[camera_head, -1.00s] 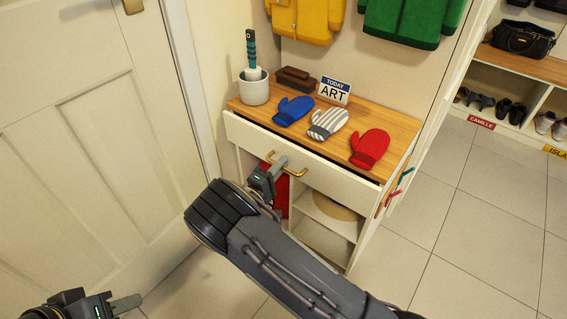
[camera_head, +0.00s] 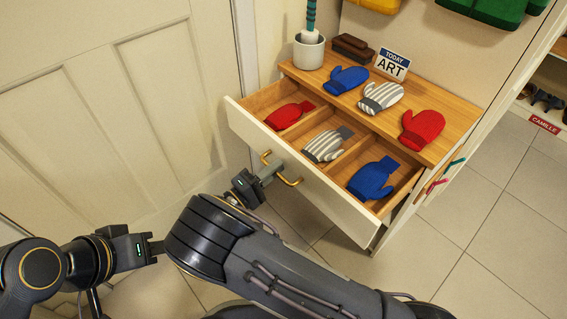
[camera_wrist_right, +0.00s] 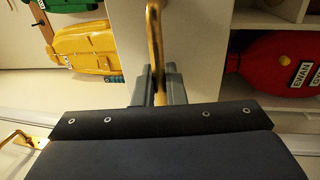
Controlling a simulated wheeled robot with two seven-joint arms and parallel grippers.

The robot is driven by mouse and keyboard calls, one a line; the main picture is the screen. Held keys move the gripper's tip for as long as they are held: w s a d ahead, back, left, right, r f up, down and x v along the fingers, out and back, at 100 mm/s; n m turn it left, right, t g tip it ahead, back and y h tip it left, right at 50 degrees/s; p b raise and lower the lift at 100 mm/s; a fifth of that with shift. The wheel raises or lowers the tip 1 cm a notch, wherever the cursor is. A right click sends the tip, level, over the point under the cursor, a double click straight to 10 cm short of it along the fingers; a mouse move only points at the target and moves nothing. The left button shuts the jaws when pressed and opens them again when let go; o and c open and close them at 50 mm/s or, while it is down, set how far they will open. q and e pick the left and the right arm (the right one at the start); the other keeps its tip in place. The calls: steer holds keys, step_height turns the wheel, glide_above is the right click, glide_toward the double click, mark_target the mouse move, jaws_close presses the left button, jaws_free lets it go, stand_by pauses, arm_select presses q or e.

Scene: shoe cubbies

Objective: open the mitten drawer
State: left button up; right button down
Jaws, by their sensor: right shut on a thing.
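The mitten drawer (camera_head: 300,182) is pulled out from the cabinet, and its three compartments show. A red mitten (camera_head: 289,115) lies in the left compartment, a grey-and-white striped mitten (camera_head: 327,145) in the middle one and a blue mitten (camera_head: 372,179) in the right one. My right gripper (camera_head: 268,172) is shut on the brass handle (camera_head: 290,181) at the drawer's front; the handle also shows between the fingers in the right wrist view (camera_wrist_right: 154,45). My left gripper (camera_head: 157,246) is at the lower left, away from the drawer; its finger opening is unclear.
On the wooden top (camera_head: 445,140) lie a blue, a striped and a red mitten (camera_head: 422,130), beside a TODAY ART sign (camera_head: 393,64), a brown brush (camera_head: 353,47) and a white pot (camera_head: 309,51). A white door (camera_head: 120,100) stands left. Tiled floor (camera_head: 470,240) is clear at right.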

steer(key=shift+s+a, duration=0.15)
steer(key=shift+a, duration=0.05)
steer(key=c, duration=1.6)
jaws_free()
arm_select(q)
steer(key=shift+f, duration=0.1)
arm_select(e)
steer(key=shift+f, duration=0.1)
